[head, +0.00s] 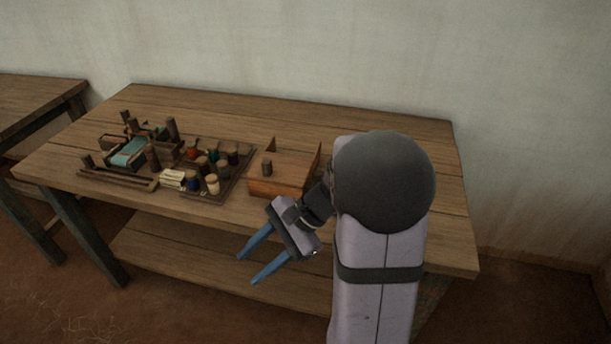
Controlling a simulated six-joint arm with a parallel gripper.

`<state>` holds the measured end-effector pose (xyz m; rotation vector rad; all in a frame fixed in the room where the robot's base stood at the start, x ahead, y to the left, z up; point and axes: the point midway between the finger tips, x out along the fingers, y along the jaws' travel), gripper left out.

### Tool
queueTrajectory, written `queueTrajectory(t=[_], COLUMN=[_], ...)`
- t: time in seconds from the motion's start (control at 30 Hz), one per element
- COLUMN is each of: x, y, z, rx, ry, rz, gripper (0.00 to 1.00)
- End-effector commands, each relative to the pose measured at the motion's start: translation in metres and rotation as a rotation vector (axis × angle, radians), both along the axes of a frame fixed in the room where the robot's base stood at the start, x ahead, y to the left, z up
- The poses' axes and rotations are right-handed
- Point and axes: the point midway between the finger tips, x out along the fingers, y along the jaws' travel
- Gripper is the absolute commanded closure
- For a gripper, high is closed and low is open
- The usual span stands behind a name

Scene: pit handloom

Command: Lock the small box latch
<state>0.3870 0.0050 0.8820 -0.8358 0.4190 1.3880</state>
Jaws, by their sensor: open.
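A small wooden box (272,187) stands on the table, right of the middle, partly behind my arm. The latch cannot be made out at this size, and the box's right side is hidden by my arm. My gripper (248,269) is open and empty, with its two blue fingers apart. In the picture it lies below and left of the box, in front of the table's front edge, touching nothing that I can see.
A tray (238,181) of several thread spools sits left of the box. A small loom model (130,152) with pegs stands further left. The wooden table (330,118) is bare along the back. A lower shelf (185,262) runs beneath. Another table (30,100) stands at far left.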

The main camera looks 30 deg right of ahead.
Motion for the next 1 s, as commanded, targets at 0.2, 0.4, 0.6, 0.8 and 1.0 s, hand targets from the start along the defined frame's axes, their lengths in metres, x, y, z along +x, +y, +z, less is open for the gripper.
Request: queueTrajectory(t=[0.2, 0.4, 0.6, 0.8, 1.0], x=[0.088, 0.107, 0.099, 0.096, 0.104], y=[-0.104, -0.214, -0.248, -0.251, -0.246], z=[0.038, 0.063, 0.05, 0.045, 0.046], rx=[0.476, 0.794, 0.872, 0.871, 0.869], ry=[-0.032, -0.151, -0.199, -0.202, -0.202], rz=[-0.578, -0.873, -0.946, -0.952, -0.95], gripper=[0.59, 0.59, 0.59, 0.59, 0.59])
